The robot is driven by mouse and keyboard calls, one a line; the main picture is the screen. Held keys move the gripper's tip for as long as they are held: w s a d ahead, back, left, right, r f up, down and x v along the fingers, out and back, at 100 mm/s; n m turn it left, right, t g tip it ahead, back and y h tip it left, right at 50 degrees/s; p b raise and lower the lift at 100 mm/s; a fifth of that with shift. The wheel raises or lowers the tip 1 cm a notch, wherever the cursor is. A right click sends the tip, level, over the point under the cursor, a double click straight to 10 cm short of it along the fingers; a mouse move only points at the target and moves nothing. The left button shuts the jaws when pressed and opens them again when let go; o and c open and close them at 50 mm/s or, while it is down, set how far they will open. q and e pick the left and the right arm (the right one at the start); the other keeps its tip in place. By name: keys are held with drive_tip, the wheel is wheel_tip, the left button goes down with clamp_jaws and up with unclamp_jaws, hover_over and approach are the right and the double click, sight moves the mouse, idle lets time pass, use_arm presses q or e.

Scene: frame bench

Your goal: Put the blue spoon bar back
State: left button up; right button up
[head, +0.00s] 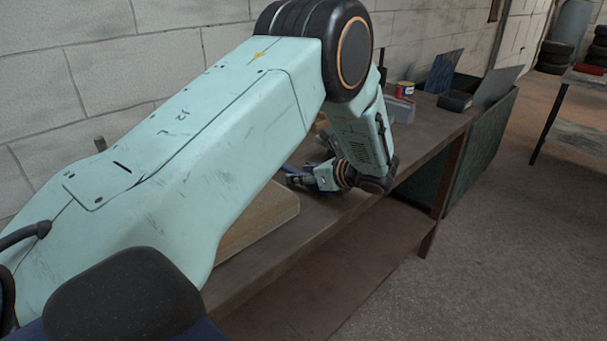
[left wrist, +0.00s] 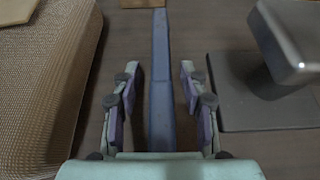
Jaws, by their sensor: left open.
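The blue spoon bar (left wrist: 162,90) is a long, narrow blue bar. In the left wrist view it lies along the bench top, running away from me between the fingers of my left gripper (left wrist: 160,85). The fingers are open, with a gap on each side of the bar; I cannot tell how far above the bench they are. In the head view my left gripper (head: 302,180) is low over the bench, and a bit of the blue bar (head: 291,169) shows beside it. My own left arm hides most of the bar there. My right gripper is not in view.
A tan padded block (left wrist: 45,75) lies left of the bar. A grey metal piece on a flat dark plate (left wrist: 270,112) stands to its right, and a small wooden piece (left wrist: 142,3) is at its far end. The bench (head: 330,207) has a can (head: 405,89) and bins further back.

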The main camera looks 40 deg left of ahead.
use_arm(q)
drive_tip(key=p+v, duration=0.1)
drive_tip(key=v, duration=1)
drive_tip(key=shift+r, duration=0.15)
drive_tip(key=shift+s+d+r, duration=0.15)
drive_tip(key=shift+d+r, duration=0.1)
drive_tip(key=shift+d, duration=0.2)
drive_tip(key=shift+f, duration=0.1)
